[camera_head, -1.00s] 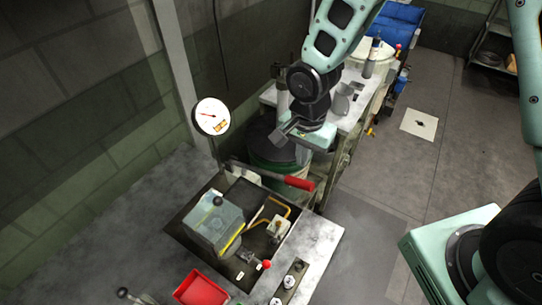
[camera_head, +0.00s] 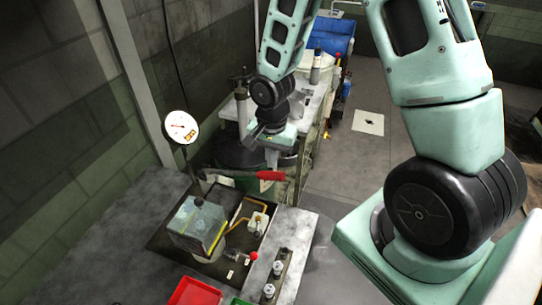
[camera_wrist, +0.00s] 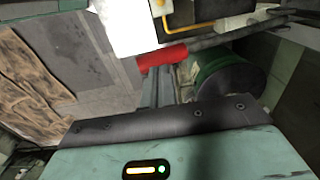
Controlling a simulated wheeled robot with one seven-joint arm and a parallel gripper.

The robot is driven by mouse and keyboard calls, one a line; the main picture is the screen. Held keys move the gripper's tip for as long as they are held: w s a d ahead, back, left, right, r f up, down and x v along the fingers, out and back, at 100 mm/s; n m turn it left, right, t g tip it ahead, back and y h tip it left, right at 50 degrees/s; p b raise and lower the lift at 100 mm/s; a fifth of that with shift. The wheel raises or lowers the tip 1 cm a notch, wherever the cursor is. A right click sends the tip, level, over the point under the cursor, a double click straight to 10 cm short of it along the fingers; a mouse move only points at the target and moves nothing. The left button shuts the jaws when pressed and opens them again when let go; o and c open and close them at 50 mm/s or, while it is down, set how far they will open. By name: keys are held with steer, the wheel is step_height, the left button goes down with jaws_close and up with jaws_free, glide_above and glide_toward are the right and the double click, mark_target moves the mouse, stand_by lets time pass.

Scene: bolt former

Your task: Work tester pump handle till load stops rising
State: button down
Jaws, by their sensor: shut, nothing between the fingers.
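The tester pump handle is a dark lever with a red grip (camera_head: 271,175), sticking out to the right at the tester's back edge. My gripper (camera_head: 271,160) points down just above the red grip, fingers shut and empty. In the wrist view the red grip (camera_wrist: 162,56) lies at the tips of my closed fingers (camera_wrist: 157,85); I cannot tell whether they touch. The tester (camera_head: 215,245) sits in a dark tray with a clear guard box (camera_head: 197,222) and a yellow pipe. Its round white dial gauge (camera_head: 181,127) stands behind on a stem; its reading is too small to tell.
A red bin (camera_head: 197,292) sits at the bench's front. A red-knobbed lever (camera_head: 254,256) is on the tester's front right. A dark-topped green drum (camera_head: 250,152) stands behind the handle. A cluttered side table (camera_head: 310,107) is farther back. Open floor (camera_head: 345,160) lies right.

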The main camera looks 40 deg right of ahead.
steer(key=shift+f, duration=0.35)
steer(key=shift+f, duration=0.1)
step_height(320, 180, down, 11)
steer(key=b, duration=0.9)
steer(key=shift+r, duration=0.2)
stand_by(0.4)
steer(key=shift+r, duration=0.1)
step_height(320, 180, up, 11)
steer(key=p, duration=0.8)
steer(key=shift+f+p, duration=0.2)
steer(key=shift+p, duration=0.1)
stand_by(1.0)
